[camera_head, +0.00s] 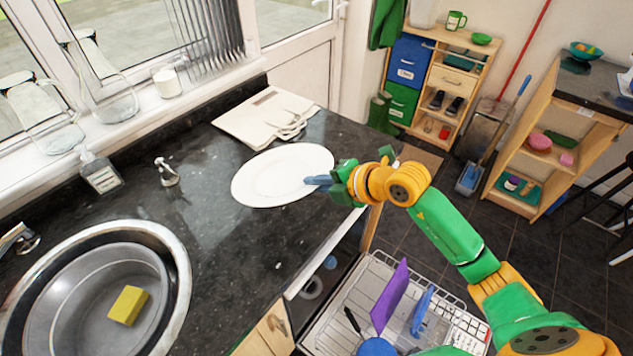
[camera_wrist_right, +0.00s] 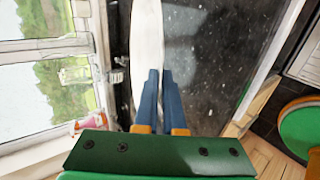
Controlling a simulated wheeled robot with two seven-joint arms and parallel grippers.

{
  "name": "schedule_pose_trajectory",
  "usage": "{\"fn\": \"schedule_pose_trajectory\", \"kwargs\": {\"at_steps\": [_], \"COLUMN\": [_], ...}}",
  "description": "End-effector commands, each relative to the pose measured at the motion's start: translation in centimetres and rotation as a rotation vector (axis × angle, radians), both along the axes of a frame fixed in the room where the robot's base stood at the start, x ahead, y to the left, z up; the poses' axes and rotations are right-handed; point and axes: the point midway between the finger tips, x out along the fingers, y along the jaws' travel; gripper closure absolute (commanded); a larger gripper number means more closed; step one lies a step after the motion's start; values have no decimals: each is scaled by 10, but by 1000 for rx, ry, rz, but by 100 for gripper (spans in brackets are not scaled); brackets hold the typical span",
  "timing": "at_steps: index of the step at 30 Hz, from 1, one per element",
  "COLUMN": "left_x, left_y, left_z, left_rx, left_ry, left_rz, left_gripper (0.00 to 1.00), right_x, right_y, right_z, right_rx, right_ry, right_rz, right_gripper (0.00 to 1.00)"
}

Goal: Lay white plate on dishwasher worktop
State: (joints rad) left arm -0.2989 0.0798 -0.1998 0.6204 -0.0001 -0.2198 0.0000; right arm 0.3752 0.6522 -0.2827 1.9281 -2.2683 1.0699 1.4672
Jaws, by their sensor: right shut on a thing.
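The white plate (camera_head: 280,176) is an oval-looking disc, roughly flat over the dark granite worktop (camera_head: 215,255) above the open dishwasher. My right gripper (camera_head: 318,181) is shut on the plate's right rim, with its blue fingers at the edge. I cannot tell whether the plate's underside touches the worktop. In the right wrist view, the plate (camera_wrist_right: 147,38) is a narrow white strip ahead of the closely spaced fingers (camera_wrist_right: 160,75). My left gripper is not in view.
A folded cream cloth bag (camera_head: 258,112) lies behind the plate. A round sink (camera_head: 95,285) with a yellow sponge (camera_head: 128,305) is at left. A soap bottle (camera_head: 101,173) stands by the window. The open dishwasher rack (camera_head: 330,325) holds a purple board (camera_head: 390,296).

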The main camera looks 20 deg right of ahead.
Motion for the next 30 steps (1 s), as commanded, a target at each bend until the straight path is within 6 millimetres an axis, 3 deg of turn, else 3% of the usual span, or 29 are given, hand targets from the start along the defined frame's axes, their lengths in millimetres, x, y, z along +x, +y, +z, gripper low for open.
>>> {"fn": "schedule_pose_trajectory", "kwargs": {"at_steps": [14,30], "left_x": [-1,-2], "left_y": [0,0], "left_z": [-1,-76], "left_rx": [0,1], "left_ry": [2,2], "left_rz": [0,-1], "left_gripper": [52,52], "right_x": [0,19], "right_y": [-2,11], "right_z": [2,-69], "right_rx": [-11,26], "right_ry": [-13,-70], "right_rz": [15,18], "right_gripper": [100,100]}}
